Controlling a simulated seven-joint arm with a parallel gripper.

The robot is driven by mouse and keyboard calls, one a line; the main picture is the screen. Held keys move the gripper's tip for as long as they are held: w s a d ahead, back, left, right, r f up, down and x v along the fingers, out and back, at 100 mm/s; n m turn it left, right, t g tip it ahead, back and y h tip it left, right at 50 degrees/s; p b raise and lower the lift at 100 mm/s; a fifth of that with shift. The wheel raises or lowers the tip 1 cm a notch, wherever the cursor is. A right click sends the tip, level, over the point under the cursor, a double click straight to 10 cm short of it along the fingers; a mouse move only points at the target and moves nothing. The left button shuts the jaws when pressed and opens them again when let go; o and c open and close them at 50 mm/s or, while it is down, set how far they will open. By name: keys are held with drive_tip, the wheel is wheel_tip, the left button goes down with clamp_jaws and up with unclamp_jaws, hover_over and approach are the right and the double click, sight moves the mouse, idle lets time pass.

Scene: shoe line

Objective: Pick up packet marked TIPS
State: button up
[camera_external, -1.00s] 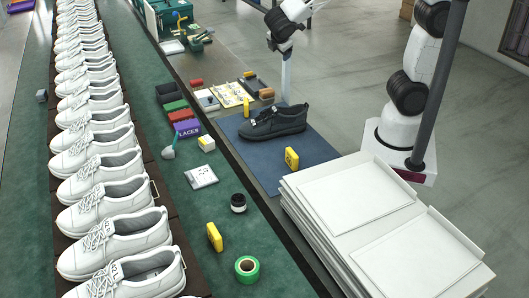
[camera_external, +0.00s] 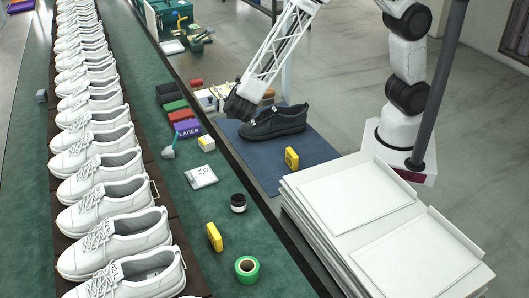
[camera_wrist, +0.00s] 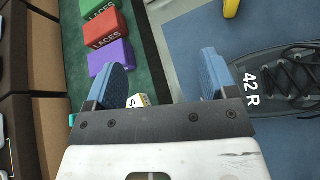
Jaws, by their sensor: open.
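A small white and yellow packet (camera_external: 206,143) sits on the green bench surface next to the purple LACES box. In the wrist view the packet (camera_wrist: 140,100) is partly hidden behind my gripper; only an "S" of its marking can be read, so I cannot confirm TIPS. My gripper (camera_external: 240,108) hangs above the bench edge, left of the dark shoe, apart from the packet. In the wrist view its two blue fingers (camera_wrist: 164,76) stand wide apart with nothing gripped between them.
A dark shoe (camera_external: 273,122) marked 42 R stands on a blue mat (camera_external: 318,150). Purple (camera_external: 187,129), red (camera_external: 181,115) and green (camera_external: 175,105) boxes line the bench.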

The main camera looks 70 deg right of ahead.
sight(208, 141)
drive_tip(key=a+f+n+t, duration=0.1)
drive_tip(key=a+f, duration=0.2)
drive_tip(key=a, duration=0.1)
drive_tip(key=a+f+n+t, duration=0.1)
drive_tip(key=a+f+n, duration=0.1)
drive_tip(key=a+f, duration=0.1)
drive_tip(key=a+f+n+t+y, duration=0.1)
drive_tip(key=a+f+n, duration=0.1)
drive_tip(key=a+f, duration=0.1)
drive_tip(key=shift+w+a+f, duration=0.15)
drive_tip(key=shift+w+a, duration=0.05)
drive_tip(key=shift+a, duration=0.25)
drive_tip(key=shift+w+a+f, duration=0.15)
drive_tip(key=shift+w+a, duration=0.05)
drive_tip(key=shift+a, duration=0.25)
drive_tip(key=shift+x, duration=1.3)
drive_tip(key=shift+w, duration=0.15)
drive_tip(key=shift+x, duration=2.5)
drive_tip(key=shift+w+a, duration=0.15)
drive_tip(key=shift+c, duration=0.3)
drive_tip(key=c, duration=1)
